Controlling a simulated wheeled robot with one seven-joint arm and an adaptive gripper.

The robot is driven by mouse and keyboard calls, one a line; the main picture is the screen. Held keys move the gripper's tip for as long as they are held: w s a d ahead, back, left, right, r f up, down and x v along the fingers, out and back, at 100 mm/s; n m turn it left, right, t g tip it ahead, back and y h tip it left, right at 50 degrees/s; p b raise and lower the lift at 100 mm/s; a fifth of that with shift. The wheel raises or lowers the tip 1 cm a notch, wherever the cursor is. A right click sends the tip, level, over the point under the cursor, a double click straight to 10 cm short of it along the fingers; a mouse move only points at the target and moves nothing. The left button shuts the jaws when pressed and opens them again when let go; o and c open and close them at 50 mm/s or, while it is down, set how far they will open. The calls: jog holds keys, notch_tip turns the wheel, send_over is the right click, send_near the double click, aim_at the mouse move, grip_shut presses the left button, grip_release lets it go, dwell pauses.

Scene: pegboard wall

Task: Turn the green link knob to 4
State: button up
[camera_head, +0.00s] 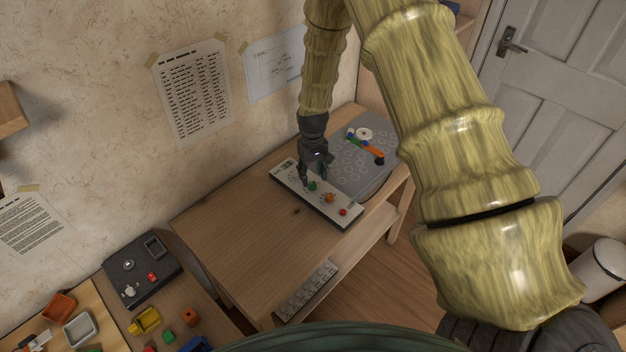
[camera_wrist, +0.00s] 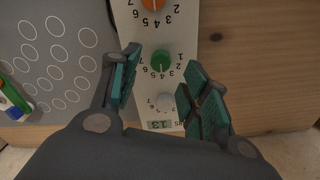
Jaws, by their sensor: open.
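The white control panel (camera_head: 354,212) lies on the wooden desk, and in the wrist view (camera_wrist: 128,22) it runs away from me. The green knob (camera_head: 312,186) sits on it between the orange knob (camera_head: 329,198) and a white knob (camera_wrist: 165,102). In the wrist view the green knob (camera_wrist: 160,62) has numbers printed around it; I cannot tell clearly where its pointer stands. My gripper (camera_wrist: 162,60) is open, its teal-padded fingers on either side of the green knob, holding nothing. In the head view my gripper (camera_head: 314,170) points down over the panel, partly hiding it.
A red knob (camera_head: 343,212) is at the panel's near end, and a small display (camera_wrist: 158,124) at the other. A grey pegboard (camera_head: 350,178) with coloured parts lies beside the panel. The desk's left part (camera_head: 240,220) is clear. A dark box (camera_head: 140,268) stands lower left.

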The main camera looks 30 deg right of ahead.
aim_at(313, 184)
notch_tip(313, 184, up, 8)
dwell(0.4)
dwell(0.4)
